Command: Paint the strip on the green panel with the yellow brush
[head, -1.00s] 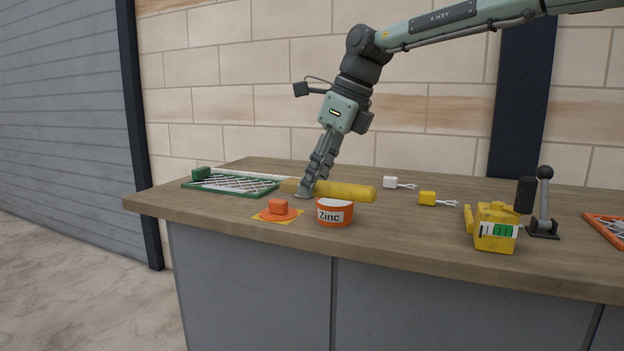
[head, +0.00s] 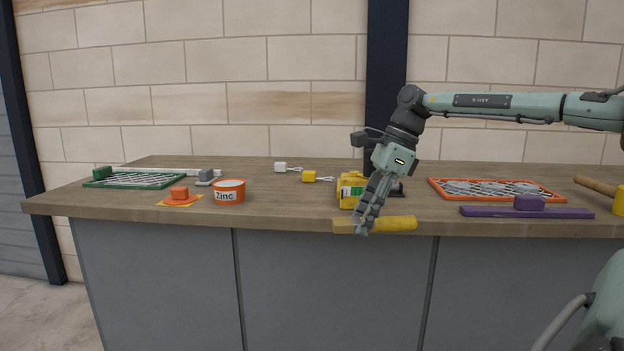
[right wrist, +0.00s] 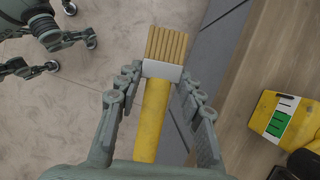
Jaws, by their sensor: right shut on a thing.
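My right gripper (head: 364,231) is shut on the yellow brush (head: 396,223) at the front edge of the bench. In the right wrist view, the fingers (right wrist: 158,72) close around the pale collar, with the tan bristles pointing away and the yellow handle (right wrist: 151,125) toward the wrist. The brush there lies over the floor, just off the bench. The green panel (head: 150,186), a green-framed mesh, lies flat at the far left of the bench, well away from the brush. I cannot clearly make out the strip on it. My left gripper is out of view.
An orange Zinc pot (head: 229,197) stands left of the brush. A yellow box (head: 349,190) stands just behind my gripper; it also shows in the right wrist view (right wrist: 288,117). An orange panel (head: 556,196) and a purple bar (head: 500,212) lie right. The bench front between pot and brush is clear.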

